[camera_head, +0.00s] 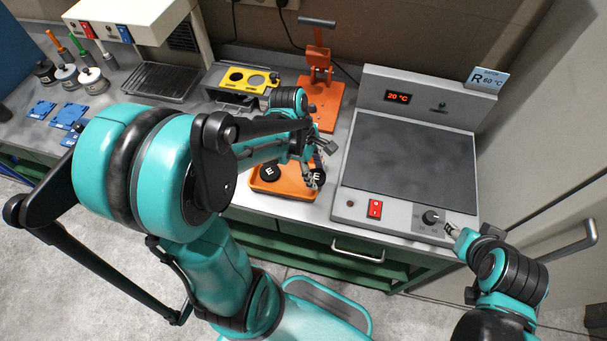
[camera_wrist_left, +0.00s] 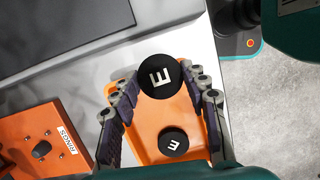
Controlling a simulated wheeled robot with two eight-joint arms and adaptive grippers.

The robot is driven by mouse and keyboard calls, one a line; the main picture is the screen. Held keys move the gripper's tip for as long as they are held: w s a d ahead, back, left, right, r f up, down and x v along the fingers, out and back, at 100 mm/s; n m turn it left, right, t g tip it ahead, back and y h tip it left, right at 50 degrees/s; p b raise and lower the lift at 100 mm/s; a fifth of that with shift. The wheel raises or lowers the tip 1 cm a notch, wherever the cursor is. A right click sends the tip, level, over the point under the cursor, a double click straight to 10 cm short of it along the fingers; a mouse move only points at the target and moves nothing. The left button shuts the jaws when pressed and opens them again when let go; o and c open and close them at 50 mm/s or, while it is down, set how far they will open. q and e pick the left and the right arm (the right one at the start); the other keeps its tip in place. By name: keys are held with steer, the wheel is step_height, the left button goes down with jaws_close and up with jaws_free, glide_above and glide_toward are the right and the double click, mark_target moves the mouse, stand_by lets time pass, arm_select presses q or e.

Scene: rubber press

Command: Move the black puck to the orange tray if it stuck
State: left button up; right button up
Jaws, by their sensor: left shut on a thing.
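My left gripper (camera_head: 315,168) is over the right part of the orange tray (camera_head: 283,188). In the left wrist view its fingers (camera_wrist_left: 161,82) are shut on a black puck (camera_wrist_left: 160,75) marked with a white E. This held puck also shows in the head view (camera_head: 317,177), partly covered by the fingers. A second black E puck (camera_head: 269,172) lies in the tray to its left and also shows in the left wrist view (camera_wrist_left: 173,142). Whether the held puck touches the tray floor I cannot tell. My right gripper (camera_head: 452,230) is by the heater's knob; its jaws are too small to read.
A grey hot plate (camera_head: 408,160) reading 20 °C stands right of the tray. An orange hand press (camera_head: 320,95) and a yellow two-hole fixture (camera_head: 243,79) stand behind. Blue pieces (camera_head: 68,115) and several tools in round holders (camera_head: 67,74) are at the left.

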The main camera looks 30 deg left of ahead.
arm_select(q)
glide_above(303, 180)
step_height(303, 180, down, 3)
steer(key=shift+r+b, duration=0.1)
steer(key=shift+b, duration=0.35)
step_height(303, 180, down, 4)
steer(key=shift+f+b, duration=0.1)
steer(key=shift+b, duration=0.6)
